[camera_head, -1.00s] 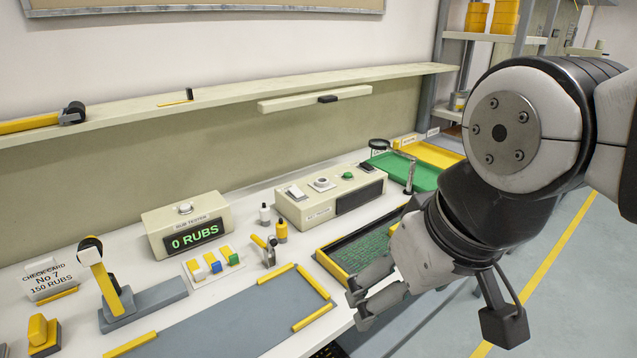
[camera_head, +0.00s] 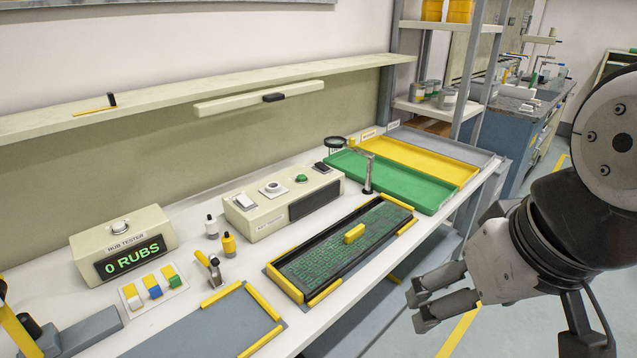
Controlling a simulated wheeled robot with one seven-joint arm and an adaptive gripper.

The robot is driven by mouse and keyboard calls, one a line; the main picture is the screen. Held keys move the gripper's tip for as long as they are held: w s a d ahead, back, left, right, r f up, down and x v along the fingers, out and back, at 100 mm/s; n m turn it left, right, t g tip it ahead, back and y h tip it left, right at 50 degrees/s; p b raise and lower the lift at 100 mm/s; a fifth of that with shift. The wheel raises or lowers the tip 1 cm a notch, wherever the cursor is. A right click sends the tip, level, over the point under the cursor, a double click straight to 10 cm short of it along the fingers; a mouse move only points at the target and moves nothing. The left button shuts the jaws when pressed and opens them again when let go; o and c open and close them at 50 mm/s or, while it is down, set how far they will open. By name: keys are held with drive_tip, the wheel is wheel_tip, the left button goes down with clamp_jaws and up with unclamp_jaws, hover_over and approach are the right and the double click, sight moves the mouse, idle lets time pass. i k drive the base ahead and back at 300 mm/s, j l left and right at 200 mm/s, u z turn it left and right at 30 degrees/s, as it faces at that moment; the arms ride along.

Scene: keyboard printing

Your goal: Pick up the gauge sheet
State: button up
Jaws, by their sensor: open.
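My gripper (camera_head: 416,311) is open and empty at the lower right, in front of the bench's front edge and over the floor in the picture. I cannot pick out for certain which thing is the gauge sheet. A dark tray with a green-keyed keyboard (camera_head: 318,263) lies on the bench, left of my gripper and apart from it. A small yellow block (camera_head: 354,233) stands on the keyboard. A grey mat (camera_head: 200,325) with yellow edge strips lies at the lower left, partly cut off by the frame.
The rub tester (camera_head: 122,244) reads 0 RUBS. A second beige tester (camera_head: 283,203) stands behind the keyboard. Green (camera_head: 392,183), yellow (camera_head: 450,169) and grey (camera_head: 425,141) trays line the bench's right end. A shelf rack (camera_head: 440,108) stands beyond. Floor near my gripper is clear.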

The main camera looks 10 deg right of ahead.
sight(311, 269)
drive_tip(key=k+l+u, duration=0.15)
drive_tip(key=l, duration=0.25)
drive_tip(key=l+u, duration=0.15)
drive_tip(key=l, duration=0.25)
drive_tip(key=k+l+u, duration=0.15)
drive_tip(key=l, duration=0.2)
drive_tip(key=k+l+u, duration=0.15)
drive_tip(key=l, duration=0.2)
